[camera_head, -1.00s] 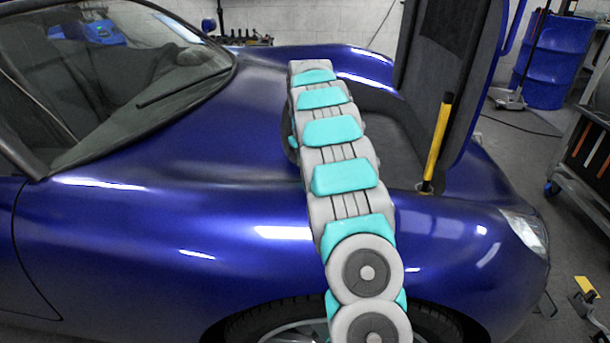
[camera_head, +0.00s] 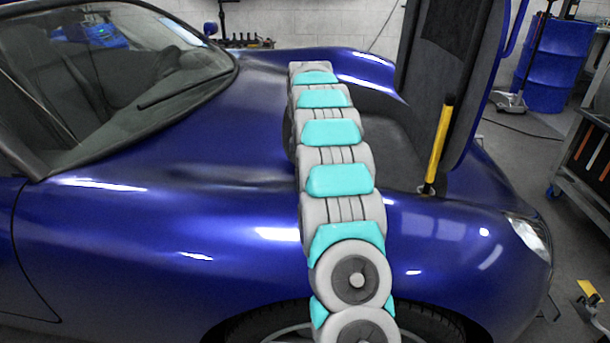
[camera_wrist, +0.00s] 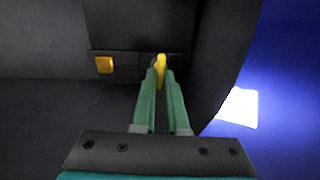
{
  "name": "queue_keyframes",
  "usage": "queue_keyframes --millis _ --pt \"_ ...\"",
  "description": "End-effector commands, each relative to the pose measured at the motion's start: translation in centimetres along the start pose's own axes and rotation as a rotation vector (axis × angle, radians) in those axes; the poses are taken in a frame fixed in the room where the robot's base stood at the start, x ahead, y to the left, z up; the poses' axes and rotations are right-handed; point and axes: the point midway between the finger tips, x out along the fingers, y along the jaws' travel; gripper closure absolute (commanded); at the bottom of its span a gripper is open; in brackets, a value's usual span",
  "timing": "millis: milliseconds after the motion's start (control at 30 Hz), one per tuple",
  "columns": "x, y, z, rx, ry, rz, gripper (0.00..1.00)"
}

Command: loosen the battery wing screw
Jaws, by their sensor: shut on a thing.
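In the wrist view, my gripper (camera_wrist: 160,88) has its two green fingers closed on a yellow wing screw (camera_wrist: 161,66). The screw sits against a dark panel inside the car's open front compartment, and its upper part shows between and above the fingertips. Its lower part is hidden by the fingers. In the head view my arm reaches over the blue fender into the compartment, and the gripper and screw are hidden there.
A yellow-orange square piece (camera_wrist: 104,64) sits on the dark panel left of the screw. The blue car body (camera_head: 150,230) lies under my arm. A yellow and black strut (camera_head: 438,145) stands right of the arm, by the raised lid (camera_head: 445,60). A blue drum (camera_head: 555,62) stands behind.

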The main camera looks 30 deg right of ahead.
Motion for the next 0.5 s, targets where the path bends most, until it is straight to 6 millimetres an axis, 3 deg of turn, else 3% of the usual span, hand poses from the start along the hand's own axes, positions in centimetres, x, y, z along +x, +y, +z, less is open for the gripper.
queue_keyframes --millis 500 --pt "-0.17 -0.22 -0.08 -0.492 0.001 0.002 1.00"
